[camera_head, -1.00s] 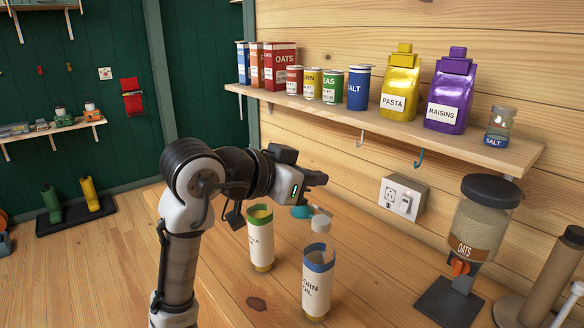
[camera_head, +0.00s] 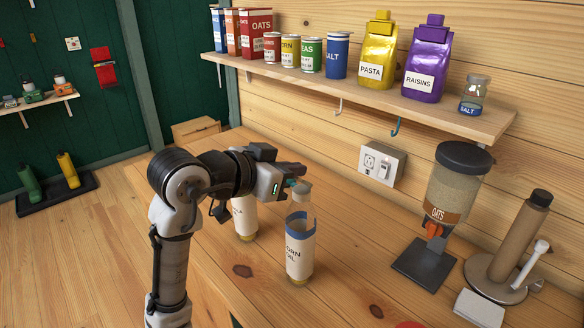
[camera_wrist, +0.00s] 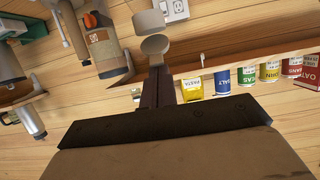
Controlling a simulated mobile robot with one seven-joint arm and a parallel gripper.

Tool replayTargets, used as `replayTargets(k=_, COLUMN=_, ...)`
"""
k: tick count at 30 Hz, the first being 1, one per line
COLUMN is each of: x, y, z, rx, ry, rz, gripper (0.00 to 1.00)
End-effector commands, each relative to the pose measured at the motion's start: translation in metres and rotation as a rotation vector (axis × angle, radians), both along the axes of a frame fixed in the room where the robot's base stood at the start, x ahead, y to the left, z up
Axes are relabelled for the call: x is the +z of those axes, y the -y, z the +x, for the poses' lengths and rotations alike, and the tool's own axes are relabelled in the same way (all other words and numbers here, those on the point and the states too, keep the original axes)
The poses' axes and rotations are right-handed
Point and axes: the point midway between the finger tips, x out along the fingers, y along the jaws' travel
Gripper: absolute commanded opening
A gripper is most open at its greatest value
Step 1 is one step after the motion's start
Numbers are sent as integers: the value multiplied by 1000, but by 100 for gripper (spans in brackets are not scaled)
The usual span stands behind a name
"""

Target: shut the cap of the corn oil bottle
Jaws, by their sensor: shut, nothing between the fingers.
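The corn oil bottle (camera_head: 299,256), white with a blue band, stands upright on the wooden counter. Its pale grey cap (camera_head: 304,188) is at the top, just right of my fingertips. In the upside-down wrist view, a pale cap disc (camera_wrist: 155,44) sits a little apart from a pale cylinder (camera_wrist: 149,21), probably the bottle's neck. I cannot tell how far the cap is tilted. My gripper (camera_head: 296,177) is shut and empty beside the cap; contact is unclear. Its closed fingers also show in the wrist view (camera_wrist: 157,86).
A second white bottle (camera_head: 244,220) stands left of the corn oil, partly hidden by my gripper. The oats dispenser (camera_head: 455,185) and a paper towel stand (camera_head: 520,245) are to the right. A shelf (camera_head: 440,114) of groceries runs along the wall.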

Motion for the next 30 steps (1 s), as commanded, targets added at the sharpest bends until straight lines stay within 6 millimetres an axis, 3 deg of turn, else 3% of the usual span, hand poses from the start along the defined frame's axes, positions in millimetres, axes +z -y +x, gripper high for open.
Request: replayTargets(k=30, x=-9, y=-5, z=-5, rx=-1, ry=190, rz=-190, gripper=0)
